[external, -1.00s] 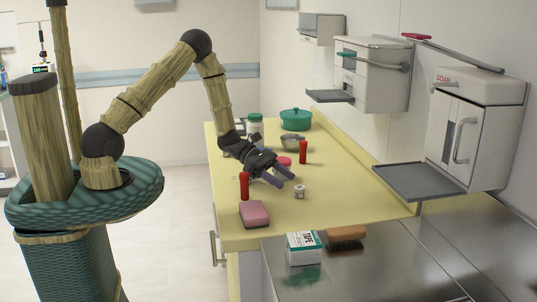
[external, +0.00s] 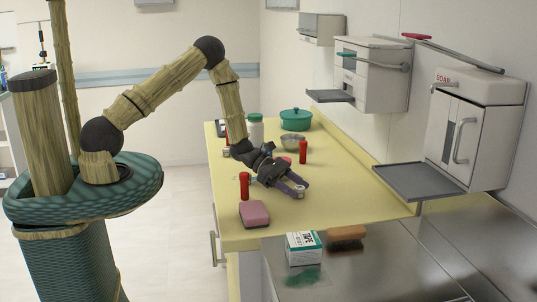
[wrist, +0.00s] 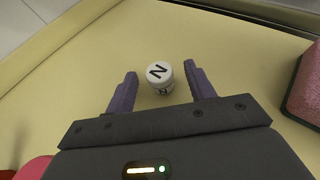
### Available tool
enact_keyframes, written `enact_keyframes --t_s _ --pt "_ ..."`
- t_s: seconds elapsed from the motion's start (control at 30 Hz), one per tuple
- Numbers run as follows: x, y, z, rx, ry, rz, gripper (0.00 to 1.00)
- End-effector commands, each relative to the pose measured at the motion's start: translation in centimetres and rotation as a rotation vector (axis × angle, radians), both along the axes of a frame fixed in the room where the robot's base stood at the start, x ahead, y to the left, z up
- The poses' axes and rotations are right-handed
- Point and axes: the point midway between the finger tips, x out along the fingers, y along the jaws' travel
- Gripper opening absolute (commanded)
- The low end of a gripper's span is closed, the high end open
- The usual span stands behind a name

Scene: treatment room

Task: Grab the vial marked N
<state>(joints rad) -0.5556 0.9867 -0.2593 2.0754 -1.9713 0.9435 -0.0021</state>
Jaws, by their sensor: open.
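The vial marked N (wrist: 159,73) is small and white, with a black N on its cap and another on its side. In the wrist view it stands upright on the yellow counter, between and slightly ahead of my two purple fingertips. My gripper (wrist: 158,83) is open, with a gap on both sides of the vial. In the external view my gripper (external: 294,190) is low over the counter, and the vial (external: 299,193) is partly hidden by the fingers.
Another red bottle (external: 303,152), a metal bowl (external: 292,142) and a green pot (external: 296,119) stand farther back. A tape box (external: 303,248) and a brush (external: 346,237) sit in front.

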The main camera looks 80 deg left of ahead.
Motion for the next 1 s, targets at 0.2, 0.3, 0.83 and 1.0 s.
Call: enact_keyframes --t_s 0.2,0.3,0.83,1.0 --pt "0.0 0.0 0.0 0.000 0.000 0.000 0.19" --pt "0.0 0.0 0.0 0.000 0.000 0.000 0.06" --pt "0.0 0.0 2.6 0.002 -0.004 -0.001 0.06" --pt "0.0 0.1 5.5 0.004 -0.005 0.000 0.06"
